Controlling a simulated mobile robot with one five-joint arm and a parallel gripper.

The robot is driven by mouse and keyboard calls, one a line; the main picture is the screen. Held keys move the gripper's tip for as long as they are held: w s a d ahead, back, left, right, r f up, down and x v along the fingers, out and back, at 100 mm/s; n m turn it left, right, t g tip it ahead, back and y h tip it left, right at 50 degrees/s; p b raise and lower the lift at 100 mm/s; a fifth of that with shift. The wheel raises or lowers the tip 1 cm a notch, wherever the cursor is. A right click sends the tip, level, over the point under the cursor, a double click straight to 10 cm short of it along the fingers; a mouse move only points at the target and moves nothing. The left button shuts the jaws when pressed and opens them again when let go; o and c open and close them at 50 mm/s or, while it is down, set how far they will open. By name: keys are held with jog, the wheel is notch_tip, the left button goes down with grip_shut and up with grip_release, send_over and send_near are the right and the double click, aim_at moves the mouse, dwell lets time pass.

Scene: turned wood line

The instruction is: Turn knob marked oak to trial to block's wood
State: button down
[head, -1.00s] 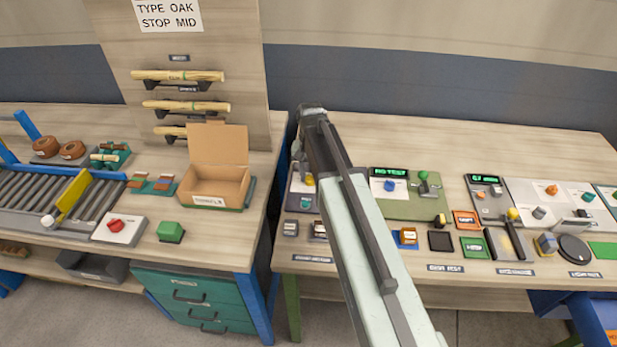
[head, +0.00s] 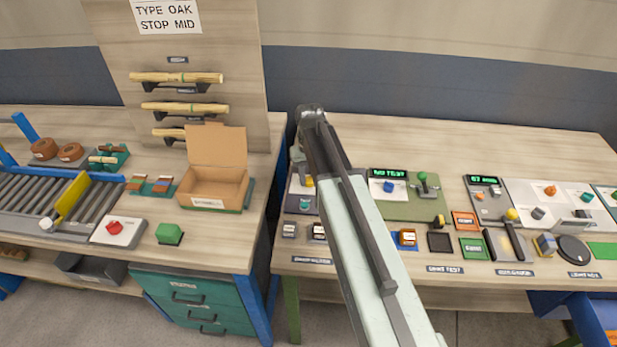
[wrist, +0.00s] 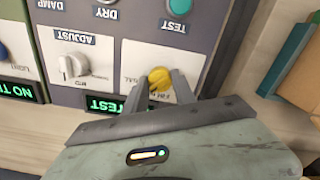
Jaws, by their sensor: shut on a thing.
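In the wrist view my gripper (wrist: 160,80) has its two fingers on either side of a round yellow knob (wrist: 159,77), shut on it. The knob sits on a white plate (wrist: 140,62) of a grey panel (wrist: 115,20). The print beside it is upside down and too small to read surely. A white knob (wrist: 74,66) marked ADJUST is beside it. In the head view the yellow knob (head: 309,182) shows at the left end of the right bench; my arm hides much of the panel and my fingers. I cannot tell which block is meant.
A teal TEST button (wrist: 181,7) and a lit display (wrist: 105,104) are close to the gripper. In the head view a sign (head: 166,16) reads TYPE OAK STOP MID. An open cardboard box (head: 213,186) stands on the left bench (head: 215,252). Small blocks (head: 289,230) sit at the right bench's front.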

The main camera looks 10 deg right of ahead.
aim_at(309, 177)
jog(key=shift+w+n, duration=0.1)
jog(key=shift+n, duration=1.5)
jog(key=c, duration=1)
grip_release()
jog(key=shift+r, duration=0.1)
notch_tip(309, 177, up, 8)
jog(key=p, duration=0.8)
jog(key=shift+f, duration=0.25)
